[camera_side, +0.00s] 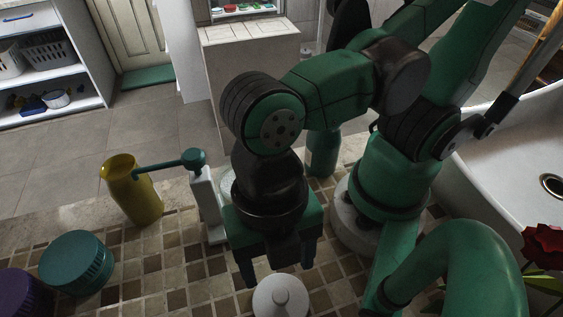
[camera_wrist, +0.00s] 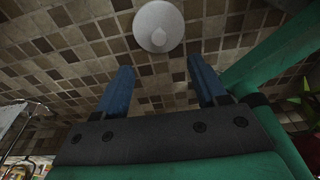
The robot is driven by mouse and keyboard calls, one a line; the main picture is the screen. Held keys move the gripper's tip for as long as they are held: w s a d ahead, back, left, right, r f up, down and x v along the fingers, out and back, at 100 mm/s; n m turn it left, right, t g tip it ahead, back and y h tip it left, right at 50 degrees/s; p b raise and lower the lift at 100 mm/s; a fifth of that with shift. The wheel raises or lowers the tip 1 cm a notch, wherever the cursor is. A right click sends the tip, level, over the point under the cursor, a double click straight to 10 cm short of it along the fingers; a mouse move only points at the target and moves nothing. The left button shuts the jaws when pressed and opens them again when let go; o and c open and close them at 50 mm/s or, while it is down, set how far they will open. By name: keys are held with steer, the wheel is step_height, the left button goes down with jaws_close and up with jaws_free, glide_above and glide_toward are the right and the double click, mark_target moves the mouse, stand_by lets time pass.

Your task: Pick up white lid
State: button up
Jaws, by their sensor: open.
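The white lid (camera_side: 281,297) is round with a small knob on top. It lies on the tiled counter at the bottom middle of the side view. In the wrist view the white lid (camera_wrist: 158,27) shows at the top middle, beyond the fingertips. My gripper (camera_side: 279,272) points down just behind the lid in the side view, with its fingers apart. In the wrist view the two blue fingers of my gripper (camera_wrist: 160,75) are spread, with only tiles between them. The lid is outside the fingers.
A teal ribbed container (camera_side: 76,264) and a purple one (camera_side: 22,294) stand at the left. A yellow cup (camera_side: 131,190) and a white bottle with a teal pump (camera_side: 205,196) stand behind. A white sink (camera_side: 510,150) and a red flower (camera_side: 545,245) are at the right.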

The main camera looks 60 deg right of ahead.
mark_target(280, 293)
step_height(280, 293, down, 2)
steer(key=shift+f, duration=0.2)
steer(key=shift+s+a+f, duration=0.15)
steer(key=shift+f, duration=1.25)
steer(key=shift+s+a+f, duration=0.1)
steer(key=shift+s+f, duration=0.05)
steer(key=shift+f, duration=1.2)
jaws_close()
